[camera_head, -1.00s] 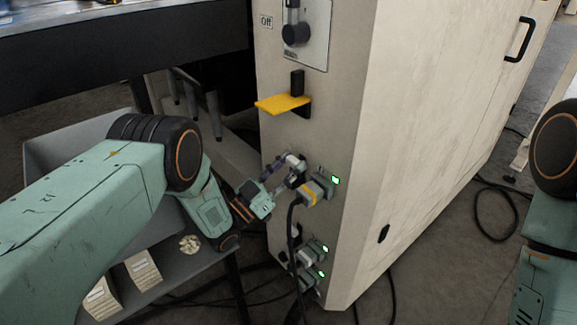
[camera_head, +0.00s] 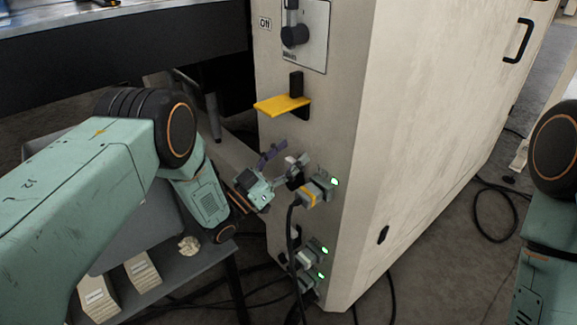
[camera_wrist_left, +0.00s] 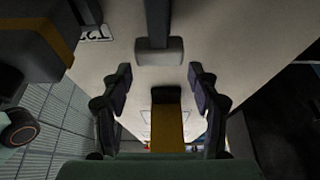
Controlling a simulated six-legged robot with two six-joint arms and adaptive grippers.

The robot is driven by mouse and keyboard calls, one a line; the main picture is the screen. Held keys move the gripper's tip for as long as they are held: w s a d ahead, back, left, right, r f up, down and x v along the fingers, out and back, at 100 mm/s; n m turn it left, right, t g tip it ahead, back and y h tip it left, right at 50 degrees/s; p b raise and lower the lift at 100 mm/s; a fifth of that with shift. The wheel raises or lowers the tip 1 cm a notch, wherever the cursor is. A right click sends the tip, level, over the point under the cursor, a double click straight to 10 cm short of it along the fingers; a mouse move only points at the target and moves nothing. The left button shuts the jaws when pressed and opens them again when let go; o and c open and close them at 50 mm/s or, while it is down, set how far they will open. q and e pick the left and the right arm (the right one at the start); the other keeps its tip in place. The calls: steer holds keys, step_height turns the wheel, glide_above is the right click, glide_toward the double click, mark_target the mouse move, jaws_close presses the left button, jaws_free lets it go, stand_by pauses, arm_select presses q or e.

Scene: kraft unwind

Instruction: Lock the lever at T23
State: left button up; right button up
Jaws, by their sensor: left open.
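The lever at T23 shows in the left wrist view as a dark stem with a pale grey end block (camera_wrist_left: 160,50), near the upside-down T23 label (camera_wrist_left: 97,33). In the head view its grey end (camera_head: 293,160) stands out from the cabinet beside a plug with a yellow band (camera_head: 312,193). My left gripper (camera_head: 275,168) is open just left of the lever. In the left wrist view its two fingers (camera_wrist_left: 160,88) are spread, with the lever's end ahead between them, apart from both. My right gripper is out of view.
The yellow-topped bracket (camera_head: 283,104) juts from the cabinet (camera_head: 345,130) above my left gripper. More plugs with green lights (camera_head: 310,255) sit below, with cables hanging down. A grey table (camera_head: 200,270) with small cartons lies at lower left.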

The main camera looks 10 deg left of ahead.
arm_select(q)
step_height(320, 180, up, 6)
steer(key=shift+r, duration=0.25)
steer(key=shift+s+f, duration=0.1)
steer(key=shift+s, duration=0.05)
stand_by(0.3)
